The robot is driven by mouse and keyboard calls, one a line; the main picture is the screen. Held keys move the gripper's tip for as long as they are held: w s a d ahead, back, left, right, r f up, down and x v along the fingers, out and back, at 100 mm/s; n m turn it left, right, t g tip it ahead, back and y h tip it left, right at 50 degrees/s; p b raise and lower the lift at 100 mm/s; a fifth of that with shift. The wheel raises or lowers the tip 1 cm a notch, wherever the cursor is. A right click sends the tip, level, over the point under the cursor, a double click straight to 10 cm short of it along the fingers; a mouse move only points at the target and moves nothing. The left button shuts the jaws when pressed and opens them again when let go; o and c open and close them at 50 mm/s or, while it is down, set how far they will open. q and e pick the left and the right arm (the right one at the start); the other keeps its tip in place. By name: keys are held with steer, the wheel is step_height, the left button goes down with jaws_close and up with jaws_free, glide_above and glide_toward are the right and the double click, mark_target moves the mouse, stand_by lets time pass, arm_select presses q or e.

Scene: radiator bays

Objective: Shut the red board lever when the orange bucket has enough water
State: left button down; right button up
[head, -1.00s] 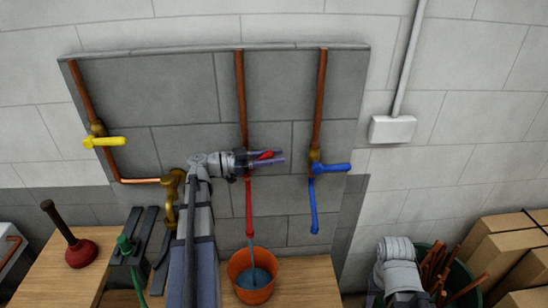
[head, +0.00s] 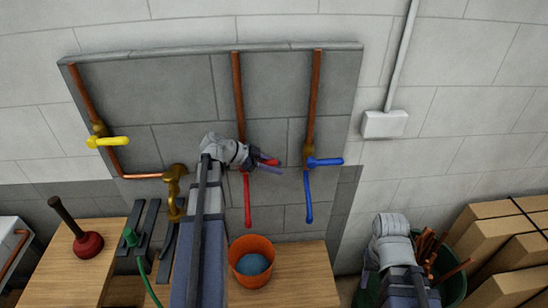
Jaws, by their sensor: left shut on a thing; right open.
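The red lever (head: 267,160) is on the middle pipe of the grey wall board (head: 180,95). My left gripper (head: 268,166) is shut on it, and the lever slants down to the right. A red spout (head: 247,200) hangs below it, with no stream visible at its end. The orange bucket (head: 251,243) stands upright on the wooden bench under the spout, with blue-grey water (head: 252,264) inside. My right gripper (head: 368,268) is low at the right, away from the board and open; its fingers are mostly hidden behind its wrist.
A yellow lever (head: 108,141) is on the left pipe and a blue lever (head: 325,161) with a blue spout on the right pipe. A plunger (head: 88,243) stands on the bench at left. A green bin (head: 452,287) and cardboard boxes (head: 500,250) are at right.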

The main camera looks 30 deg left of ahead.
arm_select(q)
steer(key=shift+s+a+f+g+y+p, duration=0.1)
steer(key=shift+f+g+y+p, duration=0.25)
steer(key=shift+f+g+y, duration=0.25)
steer(key=shift+f, duration=0.15)
steer(key=c, duration=0.7)
jaws_free()
steer(key=shift+o, duration=0.2)
steer(key=p+v, duration=0.4)
steer(key=v, duration=0.2)
steer(key=shift+r+p, duration=0.3)
steer(key=shift+p, duration=0.05)
steer(key=shift+s+a+r+p, duration=0.3)
steer(key=shift+s+a, duration=0.15)
